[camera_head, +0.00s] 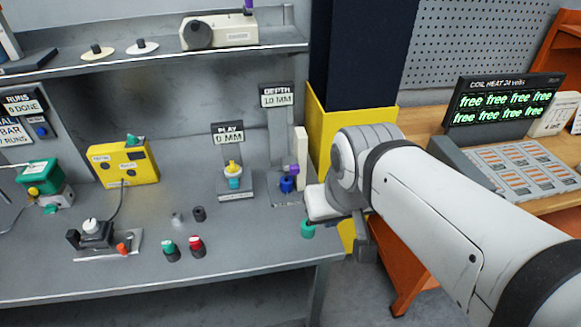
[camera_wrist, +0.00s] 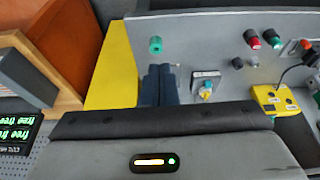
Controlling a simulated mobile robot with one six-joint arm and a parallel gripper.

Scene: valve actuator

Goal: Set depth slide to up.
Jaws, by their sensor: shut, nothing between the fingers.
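The depth station stands at the right end of the grey bench in the head view, under a sign (camera_head: 277,96) reading DEPTH 1.0 MM. It has a pale upright post (camera_head: 300,146), a purple piece (camera_head: 293,169) and a blue knob (camera_head: 287,185) low beside the post. I cannot tell which of these is the slide's moving part. My gripper (camera_wrist: 158,72) is shut and empty in the wrist view, its dark fingers together over the bench. In the head view my wrist is just right of the station, and the fingers cannot be made out. The fingers hide the station in the wrist view.
A teal knob (camera_head: 307,229) sits at the bench's right edge. The PLAY unit (camera_head: 234,180) stands left of the depth station. A yellow panel (camera_head: 330,110) is behind my wrist. Green (camera_head: 170,249) and red (camera_head: 196,246) buttons stand further left, with clear bench between.

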